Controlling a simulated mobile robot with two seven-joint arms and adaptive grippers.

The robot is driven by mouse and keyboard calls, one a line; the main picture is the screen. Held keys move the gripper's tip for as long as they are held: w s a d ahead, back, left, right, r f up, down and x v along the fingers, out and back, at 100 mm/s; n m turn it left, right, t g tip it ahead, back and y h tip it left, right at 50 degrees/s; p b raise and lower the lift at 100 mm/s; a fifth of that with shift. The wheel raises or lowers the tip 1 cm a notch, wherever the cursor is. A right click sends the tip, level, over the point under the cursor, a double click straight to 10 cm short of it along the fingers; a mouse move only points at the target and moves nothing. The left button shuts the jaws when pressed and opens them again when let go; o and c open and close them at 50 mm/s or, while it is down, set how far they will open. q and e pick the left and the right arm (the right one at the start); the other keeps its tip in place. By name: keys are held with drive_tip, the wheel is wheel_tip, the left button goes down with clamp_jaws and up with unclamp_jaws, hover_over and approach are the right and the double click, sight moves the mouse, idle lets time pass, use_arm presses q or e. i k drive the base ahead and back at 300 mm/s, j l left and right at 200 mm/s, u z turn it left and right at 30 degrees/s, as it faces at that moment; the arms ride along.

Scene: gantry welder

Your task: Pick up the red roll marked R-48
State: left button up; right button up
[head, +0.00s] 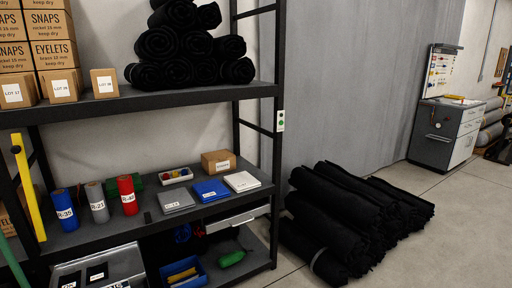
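The red roll (127,194) stands upright on the middle shelf (150,221) of a black rack, in the head view's left half. Its white label is small and seems to read R-48. A grey roll (97,202) labelled R-21 stands just left of it, and a blue roll (64,209) that seems marked R-35 stands further left. A green object (138,181) lies behind the red roll, partly hidden by it. Neither of my grippers is in view.
Flat grey, blue and white items (211,190) lie right of the rolls. The upper shelf (150,98) hangs above them, and a yellow bar (28,190) leans at the left. Black rolls (335,225) are piled on the floor right of the rack.

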sight(125, 183)
drive_tip(key=u, duration=1.5)
drive_tip(key=i+l+z, duration=0.35)
drive_tip(key=i+l, duration=0.3)
drive_tip(key=l, duration=0.1)
